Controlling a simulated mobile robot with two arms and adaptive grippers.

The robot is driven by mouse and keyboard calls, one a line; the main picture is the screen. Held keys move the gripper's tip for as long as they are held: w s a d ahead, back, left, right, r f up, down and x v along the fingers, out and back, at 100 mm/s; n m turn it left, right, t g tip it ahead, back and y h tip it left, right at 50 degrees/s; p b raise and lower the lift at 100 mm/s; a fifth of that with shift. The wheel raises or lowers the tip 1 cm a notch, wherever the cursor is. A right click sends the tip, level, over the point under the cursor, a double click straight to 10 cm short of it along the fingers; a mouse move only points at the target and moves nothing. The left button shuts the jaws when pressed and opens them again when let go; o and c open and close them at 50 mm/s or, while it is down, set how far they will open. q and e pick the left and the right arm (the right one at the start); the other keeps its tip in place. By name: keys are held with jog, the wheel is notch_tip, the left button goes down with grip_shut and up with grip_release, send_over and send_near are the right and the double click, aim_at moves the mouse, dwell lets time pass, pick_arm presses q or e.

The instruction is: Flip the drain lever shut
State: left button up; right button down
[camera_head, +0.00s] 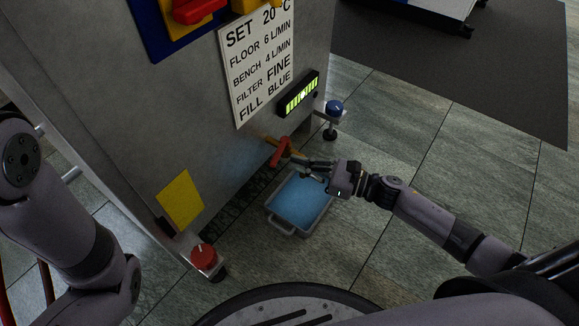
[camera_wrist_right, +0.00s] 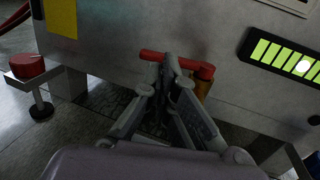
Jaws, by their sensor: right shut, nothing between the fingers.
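The drain lever (camera_head: 281,152) is a red handle low on the front of the grey cabinet, above a tray. In the right wrist view the red lever (camera_wrist_right: 190,64) lies roughly level across the picture, with its thicker end at the right on a brass valve body (camera_wrist_right: 203,86). My right gripper (camera_head: 299,161) is shut and empty, its tips right at the lever. In the right wrist view the fingertips (camera_wrist_right: 168,64) overlap the middle of the lever; I cannot tell if they touch it. My left arm shows at the left, but its gripper is out of view.
A grey tray (camera_head: 288,229) of blue liquid stands on the floor below the lever. A red knob (camera_head: 204,256) and a blue knob (camera_head: 334,107) sit at the cabinet's lower corners. A lit green gauge (camera_head: 299,94) is above. The tiled floor at right is clear.

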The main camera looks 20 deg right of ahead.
aim_at(278, 160)
jog(key=x, duration=0.2)
jog(key=shift+w+a+b, duration=0.25)
jog(key=shift+a+b, duration=0.05)
jog(key=shift+b, duration=0.1)
jog(key=shift+a+r+m+t+h+p, duration=0.2)
jog(key=shift+a+m+t+h+p, duration=0.35)
jog(key=shift+t+p, duration=0.2)
jog(key=shift+w+a+f+m+t+h+p, duration=0.1)
jog(key=shift+a+m+t+h+p, duration=0.1)
jog(key=shift+m+t+h, duration=0.4)
jog(key=shift+w+a+f+m+t+h+p, duration=0.1)
jog(key=shift+w+a+m+t+h, duration=0.1)
jog(key=shift+m+t+h, duration=0.35)
